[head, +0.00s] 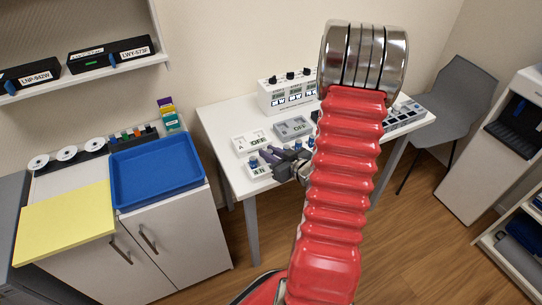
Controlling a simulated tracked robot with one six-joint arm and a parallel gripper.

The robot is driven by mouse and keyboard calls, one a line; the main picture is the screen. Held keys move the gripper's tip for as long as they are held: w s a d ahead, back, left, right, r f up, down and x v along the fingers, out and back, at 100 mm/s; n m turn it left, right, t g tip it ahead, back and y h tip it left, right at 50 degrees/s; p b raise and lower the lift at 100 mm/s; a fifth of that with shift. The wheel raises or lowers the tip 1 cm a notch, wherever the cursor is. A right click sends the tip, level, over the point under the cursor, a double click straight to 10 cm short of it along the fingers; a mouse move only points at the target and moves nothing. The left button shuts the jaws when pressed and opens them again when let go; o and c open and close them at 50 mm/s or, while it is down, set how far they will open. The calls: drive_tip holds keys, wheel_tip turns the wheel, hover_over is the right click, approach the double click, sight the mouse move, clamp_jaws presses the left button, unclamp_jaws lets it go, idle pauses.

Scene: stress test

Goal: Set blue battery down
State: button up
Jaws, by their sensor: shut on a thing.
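My gripper (266,156) is low over the left front part of the white table (228,134), its fingers pointing to the left. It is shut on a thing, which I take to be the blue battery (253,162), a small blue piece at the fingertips. The fingers hide part of it, and I cannot tell whether it touches the white device with a display (258,173) below it. More small blue pieces (298,145) stand just behind the gripper, partly hidden by my arm.
Two display devices, one white (249,141) and one grey (293,127), lie behind the gripper. A white box with black knobs (287,93) stands at the back. A blue tray (157,205) and yellow board (62,222) are on the left cabinet. A grey chair (462,92) is right.

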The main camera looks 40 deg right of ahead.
sight(268, 151)
clamp_jaws()
drive_tip(key=shift+r, duration=0.15)
drive_tip(key=shift+r, duration=4.85)
drive_tip(key=shift+w+a, duration=0.15)
drive_tip(key=shift+w, duration=0.05)
drive_tip(key=w+a+r, duration=0.2)
drive_tip(key=w+a, duration=1)
drive_tip(key=a, duration=0.1)
drive_tip(key=w+a, duration=0.2)
drive_tip(key=a, duration=0.6)
drive_tip(key=w+a+n+y, duration=0.1)
drive_tip(key=w+a, duration=0.1)
drive_tip(key=a, duration=0.7)
drive_tip(key=shift+a+f, duration=0.25)
drive_tip(key=shift+a, duration=0.05)
